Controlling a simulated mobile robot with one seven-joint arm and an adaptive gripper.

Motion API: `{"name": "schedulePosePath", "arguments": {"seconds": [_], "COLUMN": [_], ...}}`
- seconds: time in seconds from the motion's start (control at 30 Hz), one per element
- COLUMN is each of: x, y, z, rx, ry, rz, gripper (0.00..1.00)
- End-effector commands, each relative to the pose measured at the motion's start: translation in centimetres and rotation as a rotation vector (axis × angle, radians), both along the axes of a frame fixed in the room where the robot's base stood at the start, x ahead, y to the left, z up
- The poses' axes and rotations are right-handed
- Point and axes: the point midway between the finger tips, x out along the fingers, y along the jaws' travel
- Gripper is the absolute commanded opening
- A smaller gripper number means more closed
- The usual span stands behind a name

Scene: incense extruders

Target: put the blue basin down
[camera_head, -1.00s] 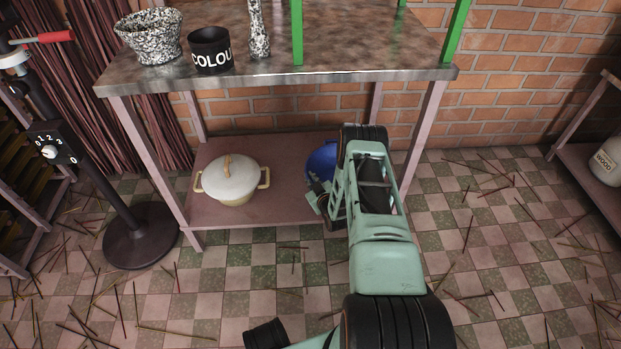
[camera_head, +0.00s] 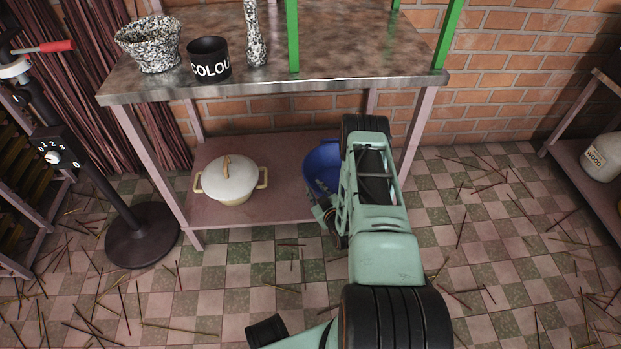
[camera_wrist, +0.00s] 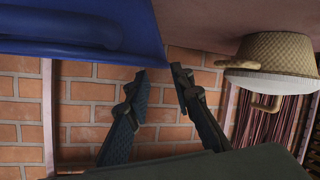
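The blue basin (camera_head: 318,166) is at the right of the lower shelf (camera_head: 280,190), partly hidden behind my arm. Its inside faces the head camera, and it looks close to the shelf surface. Whether its base rests fully on the shelf is hidden. In the wrist view the basin (camera_wrist: 75,22) fills the upper left. My gripper (camera_wrist: 158,72) is partly closed there, with the edge of the basin between its fingertips. In the head view my gripper (camera_head: 326,210) is at the basin's near side, mostly hidden by the arm.
A white lidded pot (camera_head: 229,180) stands left of the basin, with shelf room between them. The tabletop (camera_head: 330,45) above holds a speckled bowl (camera_head: 150,45), a black cup (camera_head: 209,60) and a speckled vase (camera_head: 256,40). A shelf leg (camera_head: 419,135) is to the right.

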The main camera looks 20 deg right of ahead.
Motion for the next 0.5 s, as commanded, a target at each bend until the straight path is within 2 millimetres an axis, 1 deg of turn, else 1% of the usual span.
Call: {"name": "schedulePosePath", "arguments": {"seconds": [0.03,0.1,0.2,0.5], "x": [-0.8,-1.6,-2.3,-2.6], "y": [0.0,0.1,0.1,0.1], "z": [0.6,0.8,1.0,1.0], "rx": [0.001,0.0,0.0,-0.001], "ry": [0.001,0.001,0.0,-0.001], "rz": [-0.001,0.0,0.0,0.001], "gripper": [0.22,0.22,0.22,0.22]}}
